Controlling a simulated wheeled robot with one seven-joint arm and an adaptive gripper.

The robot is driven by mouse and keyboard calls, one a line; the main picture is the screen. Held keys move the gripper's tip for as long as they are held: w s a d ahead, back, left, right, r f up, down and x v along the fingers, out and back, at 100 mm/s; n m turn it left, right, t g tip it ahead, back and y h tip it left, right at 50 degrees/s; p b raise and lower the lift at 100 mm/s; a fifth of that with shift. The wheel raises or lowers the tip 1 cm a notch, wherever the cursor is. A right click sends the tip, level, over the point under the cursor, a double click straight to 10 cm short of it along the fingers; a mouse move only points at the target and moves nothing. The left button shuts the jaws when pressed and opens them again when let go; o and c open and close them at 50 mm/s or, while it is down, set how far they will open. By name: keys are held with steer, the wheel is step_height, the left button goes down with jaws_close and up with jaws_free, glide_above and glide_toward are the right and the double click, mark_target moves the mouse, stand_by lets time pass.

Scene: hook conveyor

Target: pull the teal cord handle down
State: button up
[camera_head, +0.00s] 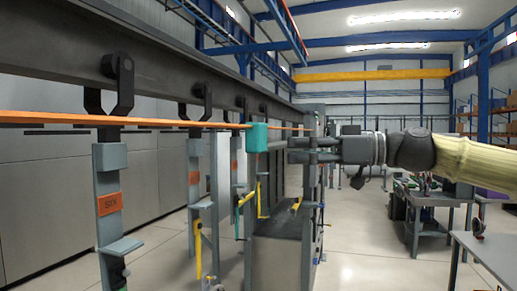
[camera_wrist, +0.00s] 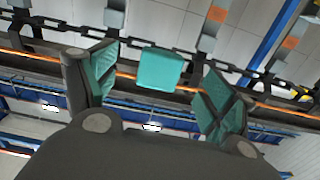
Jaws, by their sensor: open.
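The teal cord handle (camera_head: 257,138) is a small block on the orange cord (camera_head: 170,122) beneath the overhead rail in the head view. My gripper (camera_head: 291,150) is to the right of the handle, its fingers pointing left toward it. In the wrist view the teal handle (camera_wrist: 161,69) lies between the two spread fingertips of my gripper (camera_wrist: 160,88), with a gap on each side. The gripper is open and holds nothing. The orange cord (camera_wrist: 125,74) runs out from both sides of the handle.
Grey hangers, one with an orange label (camera_head: 109,204), hang from the dark rail (camera_head: 60,52) on the left. A dark grey cabinet (camera_head: 278,245) stands below the gripper. A cart with tools (camera_head: 436,199) is at the right. A chain (camera_wrist: 140,42) crosses the wrist view.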

mark_target(264, 138)
steer(key=shift+n, duration=0.3)
steer(key=a+p, duration=0.1)
steer(key=a, duration=0.1)
steer(key=w+a+r+p, duration=0.1)
steer(key=a, duration=0.2)
steer(key=w+a+r+p, duration=0.1)
steer(key=a+p, duration=0.1)
steer(key=a, duration=0.1)
steer(key=shift+r, duration=0.25)
steer(key=shift+w+a+f, duration=0.1)
steer(key=shift+w+a, duration=0.15)
steer(key=shift+a, duration=0.4)
steer(key=c, duration=1.5)
steer(key=shift+o, duration=0.2)
step_height(264, 138, down, 5)
steer(key=b, duration=0.7)
steer(key=shift+f, duration=0.2)
steer(key=o, duration=1.5)
steer(key=shift+c, duration=0.2)
